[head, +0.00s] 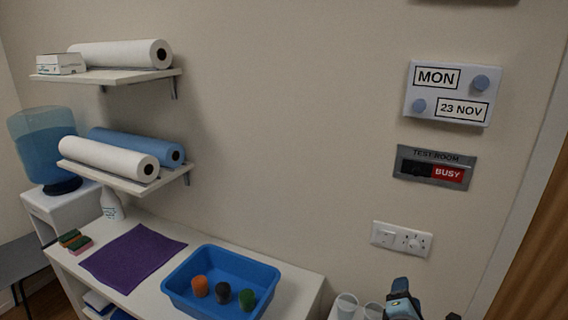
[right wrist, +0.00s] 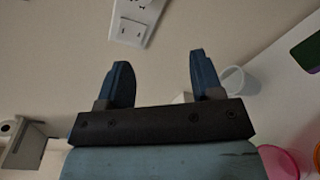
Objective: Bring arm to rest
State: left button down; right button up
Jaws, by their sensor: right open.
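My right gripper (head: 402,296) is at the bottom right of the head view, in front of the wall and beside some whitish cups. In the right wrist view its two blue fingers (right wrist: 158,80) stand wide apart with nothing between them. The wall and a socket plate show beyond them. My left gripper is in neither view.
A white counter (head: 290,293) holds a blue tray (head: 217,256) with orange, dark and green objects, and a purple mat (head: 133,257). Whitish cups (head: 346,304) stand near my right gripper. A socket plate (head: 401,239) is on the wall above. Shelves (head: 110,78) hold rolls at left.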

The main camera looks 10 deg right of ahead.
jog(key=s+a+f+m+g+y, duration=0.2)
jog(key=s+a+f+m+y, duration=0.2)
jog(key=s+f, duration=0.4)
jog(key=s+a+f+m+g+y, duration=0.1)
jog(key=s+a+f+m+y, duration=0.4)
jog(key=s+a+f, duration=0.3)
jog(key=s+m, duration=0.1)
jog(key=s, duration=0.2)
jog(key=shift+f+m+g, duration=0.2)
jog(key=shift+m+g, duration=0.2)
jog(key=s+a+m, duration=0.1)
jog(key=s+m, duration=0.1)
jog(key=s+a+m+y, duration=0.1)
jog(key=s, duration=0.1)
jog(key=s+a+f+m+y, duration=0.1)
jog(key=s+m, duration=0.1)
jog(key=shift+s+a+m, duration=0.1)
jog(key=shift+s+m, duration=0.15)
jog(key=shift+m, duration=0.05)
